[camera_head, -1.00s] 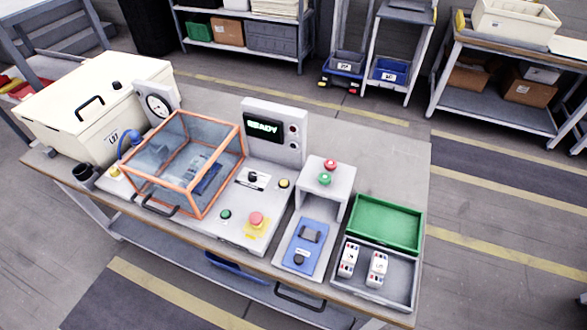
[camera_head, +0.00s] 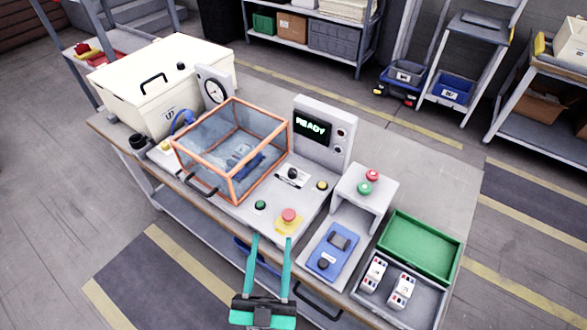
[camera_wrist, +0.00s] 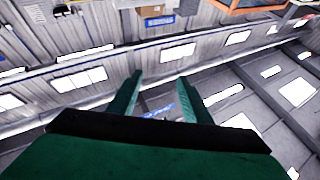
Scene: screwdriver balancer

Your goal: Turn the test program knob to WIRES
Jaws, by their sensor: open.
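A black knob (camera_head: 292,173) sits on a small white label plate on the grey test station, between the orange-framed clear box and the display. Its lettering is too small to read, so I cannot tell its setting. The display (camera_head: 312,127) reads READY. My gripper (camera_head: 272,239) is at the bottom centre in the head view, its two teal fingers spread apart and empty. The fingertips appear just in front of the red button, well short of the knob. In the wrist view my open gripper (camera_wrist: 159,82) has nothing between its fingers, and the knob does not show.
The orange-framed box (camera_head: 233,150) stands left of the knob. A red button on yellow (camera_head: 289,216) and a green button (camera_head: 260,205) lie in front. A blue fixture (camera_head: 332,252), a green tray (camera_head: 419,247) and a grey tray with white parts (camera_head: 433,296) are right.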

